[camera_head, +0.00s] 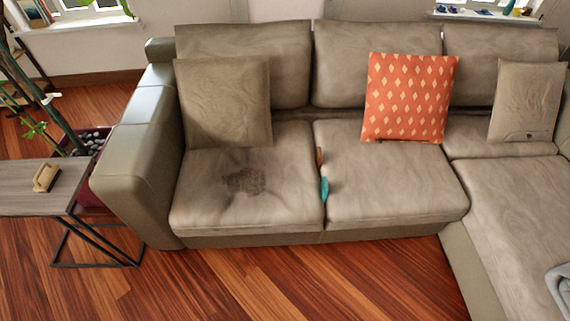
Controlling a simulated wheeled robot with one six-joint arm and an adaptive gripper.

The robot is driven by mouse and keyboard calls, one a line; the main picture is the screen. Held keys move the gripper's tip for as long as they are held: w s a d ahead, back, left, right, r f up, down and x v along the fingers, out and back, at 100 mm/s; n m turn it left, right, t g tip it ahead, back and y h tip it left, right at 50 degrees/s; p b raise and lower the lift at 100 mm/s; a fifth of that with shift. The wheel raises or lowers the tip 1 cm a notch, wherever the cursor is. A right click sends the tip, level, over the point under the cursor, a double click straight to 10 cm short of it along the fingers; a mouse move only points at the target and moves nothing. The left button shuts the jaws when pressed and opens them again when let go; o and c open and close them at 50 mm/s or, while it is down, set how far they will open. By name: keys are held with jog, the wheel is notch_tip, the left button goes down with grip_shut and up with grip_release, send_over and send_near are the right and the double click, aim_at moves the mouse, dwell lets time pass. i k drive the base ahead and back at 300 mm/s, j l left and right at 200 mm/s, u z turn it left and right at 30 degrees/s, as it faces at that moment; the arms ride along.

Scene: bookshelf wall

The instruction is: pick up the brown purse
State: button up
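No thing in view is clearly a brown purse. A small brown item (319,157) sticks up from the gap between the two seat cushions of the grey-brown sofa (250,241); most of it is hidden, so I cannot tell what it is. A small tan object (46,178) with a dark edge lies on the grey side table (30,202) at the left; it is too small to identify surely. My gripper is not in view.
A teal item (324,190) sits in the same cushion gap, nearer the front. A dark patch (243,180) marks the left seat. An orange patterned pillow (408,97) and two grey-brown pillows lean on the backrests. Wooden floor (290,285) in front is clear.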

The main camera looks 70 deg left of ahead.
aim_at(319, 154)
jog(key=u, duration=1.65)
jog(key=i+l+u, duration=0.2)
jog(key=i+l, duration=0.7)
jog(key=i+l+u, duration=0.15)
jog(key=i+l, duration=0.75)
jog(key=l, duration=0.2)
